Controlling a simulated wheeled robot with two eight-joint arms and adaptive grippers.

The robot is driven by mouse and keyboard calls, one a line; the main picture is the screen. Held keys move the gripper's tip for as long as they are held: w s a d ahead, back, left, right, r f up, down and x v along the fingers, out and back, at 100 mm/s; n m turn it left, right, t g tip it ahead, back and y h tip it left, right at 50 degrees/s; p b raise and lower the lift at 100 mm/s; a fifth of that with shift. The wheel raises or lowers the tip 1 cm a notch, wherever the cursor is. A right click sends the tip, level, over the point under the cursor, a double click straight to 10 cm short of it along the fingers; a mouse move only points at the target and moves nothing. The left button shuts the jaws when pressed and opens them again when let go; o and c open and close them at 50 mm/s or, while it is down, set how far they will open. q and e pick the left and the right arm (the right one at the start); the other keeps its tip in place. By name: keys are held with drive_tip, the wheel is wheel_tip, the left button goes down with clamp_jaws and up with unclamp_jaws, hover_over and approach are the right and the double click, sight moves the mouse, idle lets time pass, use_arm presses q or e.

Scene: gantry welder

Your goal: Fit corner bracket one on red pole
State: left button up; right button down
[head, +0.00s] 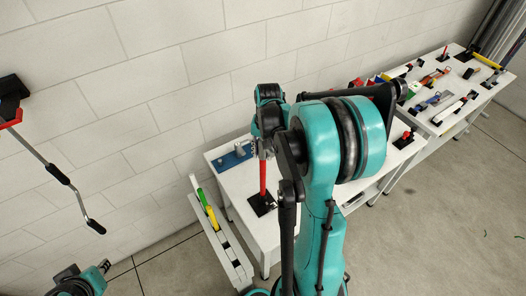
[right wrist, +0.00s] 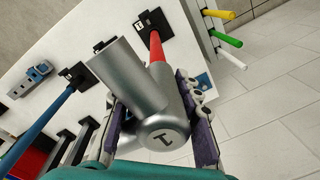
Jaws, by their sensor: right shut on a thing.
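The corner bracket (right wrist: 135,78) is silver-grey, with two joined round tubes and a dark mark on its end cap. My right gripper (right wrist: 150,92) is shut on it, with a finger on each side. The red pole (head: 262,178) stands upright from a black base on the white table in the head view. It also shows in the right wrist view (right wrist: 157,46), running from its base to the bracket's tube. Whether the pole's tip is inside the tube is hidden. In the head view, my right gripper (head: 262,146) is at the pole's top. My left arm shows only partly at the bottom left.
A blue pole (right wrist: 62,105) on a black base stands near the bracket in the right wrist view. A rack (head: 232,262) with yellow and green rods stands at the table's left end. A second table (head: 452,78) with parts is at the far right. The wall is close behind.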

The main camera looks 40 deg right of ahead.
drive_tip(key=shift+f+b, duration=0.45)
drive_tip(key=shift+f, duration=0.15)
drive_tip(key=c, duration=1)
unclamp_jaws()
drive_tip(key=shift+r, duration=0.1)
drive_tip(key=shift+r, duration=0.15)
